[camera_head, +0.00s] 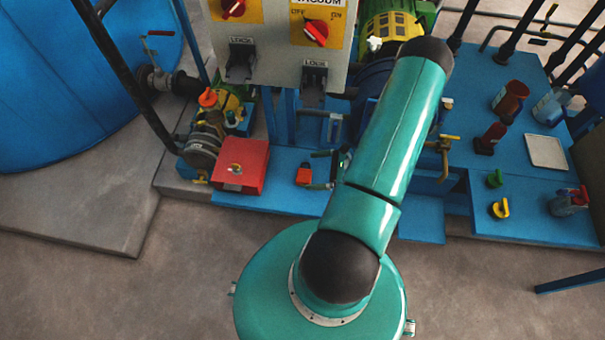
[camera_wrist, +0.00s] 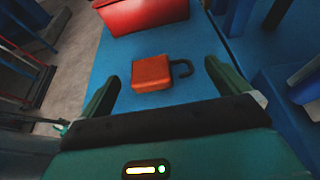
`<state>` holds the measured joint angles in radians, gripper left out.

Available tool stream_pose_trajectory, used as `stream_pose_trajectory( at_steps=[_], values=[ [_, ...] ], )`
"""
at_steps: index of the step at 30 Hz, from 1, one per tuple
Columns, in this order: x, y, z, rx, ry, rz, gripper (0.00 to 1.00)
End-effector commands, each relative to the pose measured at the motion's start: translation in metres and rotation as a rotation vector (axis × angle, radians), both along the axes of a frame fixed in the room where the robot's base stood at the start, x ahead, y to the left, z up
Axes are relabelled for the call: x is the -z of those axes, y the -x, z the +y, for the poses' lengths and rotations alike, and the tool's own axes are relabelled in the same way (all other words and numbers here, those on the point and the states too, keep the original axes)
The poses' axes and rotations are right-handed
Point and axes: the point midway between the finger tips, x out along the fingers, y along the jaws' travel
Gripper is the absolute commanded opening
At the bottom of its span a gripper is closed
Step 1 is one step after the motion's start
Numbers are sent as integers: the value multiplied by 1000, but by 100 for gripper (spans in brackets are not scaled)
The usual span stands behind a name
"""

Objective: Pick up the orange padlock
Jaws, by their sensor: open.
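The orange padlock (camera_wrist: 151,73) lies on a blue surface (camera_wrist: 110,66) in the wrist view, with its dark shackle pointing right. In the head view the orange padlock (camera_head: 304,175) sits on the blue ledge, right of a red box. My gripper (camera_wrist: 160,82) is open in the wrist view, with one finger on each side of the padlock and apart from it. The padlock appears ahead of and between the fingers, not held. In the head view my teal arm hides most of the gripper; only a small part shows beside the padlock.
A red box (camera_head: 240,165) stands left of the padlock; it also shows beyond it in the wrist view (camera_wrist: 142,14). A control panel (camera_head: 280,35) with red knobs and lock latches hangs above. Bottles, a white tray (camera_head: 546,151) and a yellow padlock (camera_head: 499,209) are on the right.

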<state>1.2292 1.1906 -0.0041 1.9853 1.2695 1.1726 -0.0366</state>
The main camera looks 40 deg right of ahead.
Motion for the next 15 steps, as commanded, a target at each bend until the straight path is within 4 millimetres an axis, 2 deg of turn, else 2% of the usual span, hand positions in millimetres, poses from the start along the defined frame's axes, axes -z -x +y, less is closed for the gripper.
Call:
stream_pose_trajectory(
  at_steps=[8, 15],
  values=[
    [17, -30, 22, -2, 0, 1, 100],
    [18, -35, 24, -2, 2, 1, 100]
  ],
)
